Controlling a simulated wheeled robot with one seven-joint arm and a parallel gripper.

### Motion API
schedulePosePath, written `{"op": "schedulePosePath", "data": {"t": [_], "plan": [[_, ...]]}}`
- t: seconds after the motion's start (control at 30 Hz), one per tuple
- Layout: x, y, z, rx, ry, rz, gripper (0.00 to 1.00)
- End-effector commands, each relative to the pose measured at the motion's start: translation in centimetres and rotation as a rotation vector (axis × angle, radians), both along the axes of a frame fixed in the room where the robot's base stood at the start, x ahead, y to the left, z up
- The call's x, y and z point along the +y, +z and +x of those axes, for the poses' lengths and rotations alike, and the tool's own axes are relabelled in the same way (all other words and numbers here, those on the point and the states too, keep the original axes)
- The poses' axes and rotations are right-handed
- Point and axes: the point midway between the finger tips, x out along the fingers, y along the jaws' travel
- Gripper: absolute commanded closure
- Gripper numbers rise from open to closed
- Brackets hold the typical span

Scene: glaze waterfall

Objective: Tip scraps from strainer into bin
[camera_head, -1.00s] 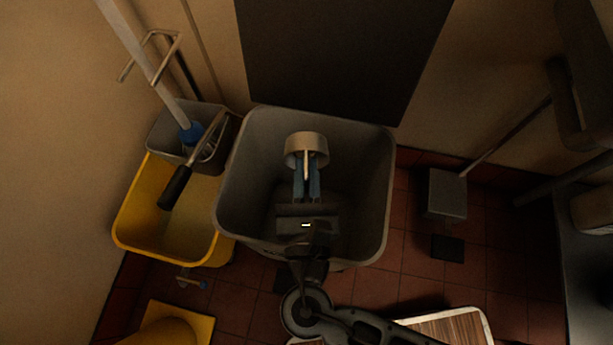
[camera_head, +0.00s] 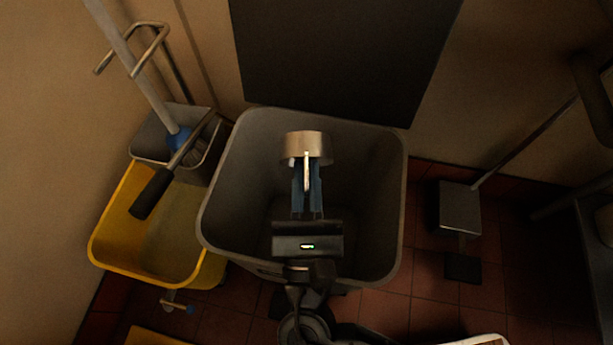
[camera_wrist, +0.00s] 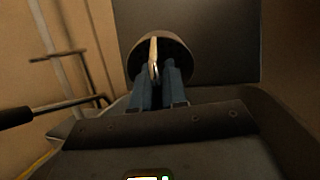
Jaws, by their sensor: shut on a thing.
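My gripper (camera_head: 307,190) has its blue fingers shut on the pale handle of the strainer (camera_head: 305,143). The strainer is a small round metal cup, held over the open grey bin (camera_head: 220,200). In the wrist view the strainer (camera_wrist: 176,42) hangs beyond the fingertips (camera_wrist: 158,75), its handle between them. It looks tilted; its inside and any scraps cannot be made out. The floor of the bin is dark, and I cannot tell whether scraps lie there.
A yellow mop bucket (camera_head: 120,258) with a grey wringer and black-handled lever stands left of the bin. A long-handled dustpan (camera_head: 459,208) stands on the red tiles at right. A dark panel (camera_head: 335,55) is on the wall behind.

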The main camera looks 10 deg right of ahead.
Motion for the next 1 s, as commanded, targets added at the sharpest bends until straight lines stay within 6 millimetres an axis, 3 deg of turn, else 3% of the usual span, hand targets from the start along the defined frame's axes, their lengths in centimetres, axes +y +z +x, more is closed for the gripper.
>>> {"op": "schedulePosePath", "data": {"t": [0.23, 0.47, 0.7, 1.0], "plan": [[0.0, 0.4, 0.0, 0.000, 0.000, 0.000, 1.00], [-0.1, 2.8, 0.0, 0.000, -0.002, 0.000, 1.00], [0.0, -0.1, 0.0, 0.001, -0.001, 0.000, 1.00], [0.0, 0.0, 0.0, 0.001, 0.000, 0.000, 1.00]]}}
